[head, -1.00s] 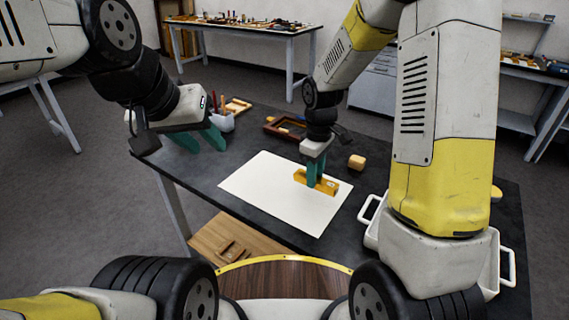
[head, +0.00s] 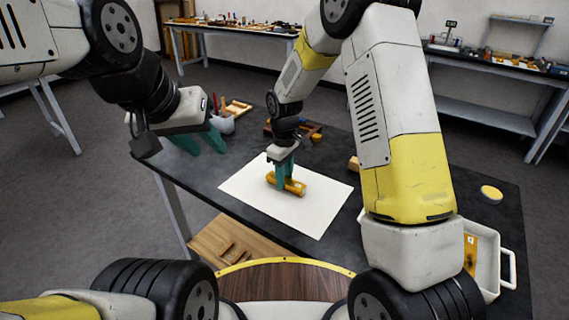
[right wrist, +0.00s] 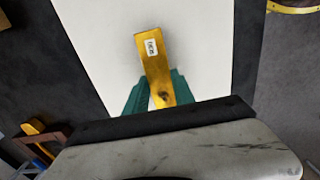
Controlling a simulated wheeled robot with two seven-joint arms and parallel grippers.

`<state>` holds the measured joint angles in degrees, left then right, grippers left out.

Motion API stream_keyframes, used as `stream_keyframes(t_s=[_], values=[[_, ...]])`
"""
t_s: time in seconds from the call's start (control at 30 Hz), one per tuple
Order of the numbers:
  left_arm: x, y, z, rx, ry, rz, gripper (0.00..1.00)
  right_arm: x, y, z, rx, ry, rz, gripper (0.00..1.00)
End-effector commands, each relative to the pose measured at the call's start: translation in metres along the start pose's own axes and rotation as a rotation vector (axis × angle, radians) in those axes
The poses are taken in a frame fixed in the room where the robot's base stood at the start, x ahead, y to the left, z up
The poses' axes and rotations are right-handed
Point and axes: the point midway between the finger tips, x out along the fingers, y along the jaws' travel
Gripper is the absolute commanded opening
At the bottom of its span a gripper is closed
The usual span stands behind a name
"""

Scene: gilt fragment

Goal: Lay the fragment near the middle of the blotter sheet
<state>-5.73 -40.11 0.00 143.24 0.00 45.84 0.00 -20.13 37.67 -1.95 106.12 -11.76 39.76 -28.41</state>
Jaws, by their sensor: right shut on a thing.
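The gilt fragment (head: 294,186) is a short golden bar with a small white label, which shows in the right wrist view (right wrist: 155,65). My right gripper (head: 281,180) is shut on it, with the green fingers on either side of the bar. The fragment is over the middle of the white blotter sheet (head: 316,214); I cannot tell whether it touches the sheet. The sheet also shows in the right wrist view (right wrist: 205,40). My left gripper (head: 203,143) hangs above the table's left end, away from the sheet, with its two green fingers apart and nothing between them.
The dark table (head: 232,152) carries the sheet. A white handled tray (head: 487,262) stands at the right, partly behind my right arm, with a yellow piece (head: 470,253) in it. A wooden block (head: 353,163) and a brown frame (head: 312,128) lie behind the sheet. A round yellow-topped item (head: 491,194) is at right.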

Motion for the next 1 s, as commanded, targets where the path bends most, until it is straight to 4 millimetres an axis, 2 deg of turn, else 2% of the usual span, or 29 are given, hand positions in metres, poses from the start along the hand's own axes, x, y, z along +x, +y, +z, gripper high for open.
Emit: stream_keyframes(t_s=[0.2,0.23,0.3,0.33,0.63,0.73,0.87,1.0], values=[[0.000,0.000,0.000,0.000,0.000,0.000,0.36,0.003,0.000,0.000,0.000,0.000,0.000,0.00],[0.000,0.000,0.000,0.000,0.000,0.000,0.36,0.003,0.000,0.000,0.000,0.000,0.000,0.36],[0.000,0.000,0.000,0.000,0.000,0.000,0.36,0.003,0.000,0.000,0.000,0.000,0.000,0.50],[0.000,0.000,0.000,0.000,0.000,0.000,0.36,0.003,0.000,0.000,0.000,0.000,0.000,0.52],[0.000,0.000,0.000,0.000,0.000,0.000,0.36,0.002,0.000,0.000,0.000,0.000,0.000,0.52],[0.000,0.000,0.000,0.000,0.000,0.000,0.36,-0.005,0.000,0.000,0.000,0.001,0.001,0.52],[0.000,0.000,0.000,0.000,0.000,0.000,0.36,-0.025,0.001,0.000,0.001,0.003,0.002,0.52],[0.000,0.000,0.000,0.000,0.000,0.000,0.36,-0.057,0.001,-0.001,0.001,0.005,0.003,0.52]])
